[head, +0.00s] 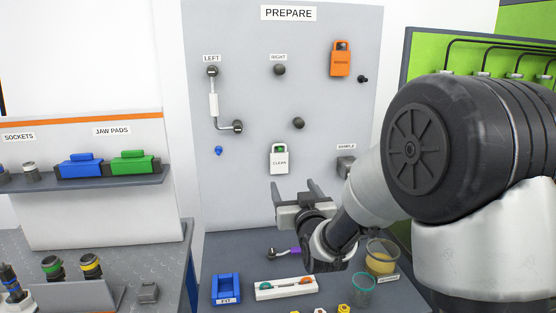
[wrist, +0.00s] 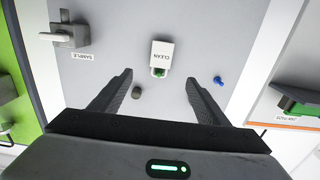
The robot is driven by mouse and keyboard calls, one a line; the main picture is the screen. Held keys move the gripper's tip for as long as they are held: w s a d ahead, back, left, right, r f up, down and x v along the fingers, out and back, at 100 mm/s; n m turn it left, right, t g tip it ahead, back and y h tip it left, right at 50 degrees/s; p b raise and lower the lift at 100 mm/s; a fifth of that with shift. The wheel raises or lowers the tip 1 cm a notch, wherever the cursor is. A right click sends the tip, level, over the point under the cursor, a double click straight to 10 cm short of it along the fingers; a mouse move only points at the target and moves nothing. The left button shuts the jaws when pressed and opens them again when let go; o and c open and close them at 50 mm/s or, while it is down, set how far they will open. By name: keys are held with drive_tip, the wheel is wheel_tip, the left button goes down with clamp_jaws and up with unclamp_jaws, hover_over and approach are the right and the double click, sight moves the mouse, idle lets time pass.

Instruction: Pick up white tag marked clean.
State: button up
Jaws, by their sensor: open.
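The white tag marked CLEAN (head: 279,159) hangs on the grey upright panel, below the middle, with a green patch at its top. In the wrist view the tag (wrist: 162,55) appears upside down, ahead of the fingers and roughly between their lines. My gripper (head: 294,186) is open and empty, just below and in front of the tag in the head view. Its two fingers (wrist: 163,84) show apart in the wrist view, not touching the tag.
An orange tag (head: 341,59) hangs upper right on the panel. A SAMPLE holder (head: 346,166) sits right of the white tag. A handle linkage (head: 214,104) and a small blue item (head: 218,151) are left. A blue tray (head: 226,288) and cups (head: 362,289) stand on the bench below.

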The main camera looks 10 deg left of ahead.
sight(280, 159)
drive_tip(key=p+x, duration=0.2)
drive_tip(key=x, duration=1.5)
drive_tip(key=shift+w+a+r, duration=0.1)
drive_tip(key=shift+w+a, duration=0.1)
drive_tip(key=shift+a, duration=0.05)
drive_tip(key=c, duration=1.1)
drive_tip(key=shift+r, duration=0.25)
drive_tip(key=shift+s+r, duration=0.1)
drive_tip(key=shift+s, duration=0.1)
drive_tip(key=b+v, duration=0.2)
drive_tip(key=v, duration=1.5)
drive_tip(key=shift+s+d+r, duration=0.1)
drive_tip(key=shift+s+d, duration=0.05)
drive_tip(key=shift+s, duration=0.2)
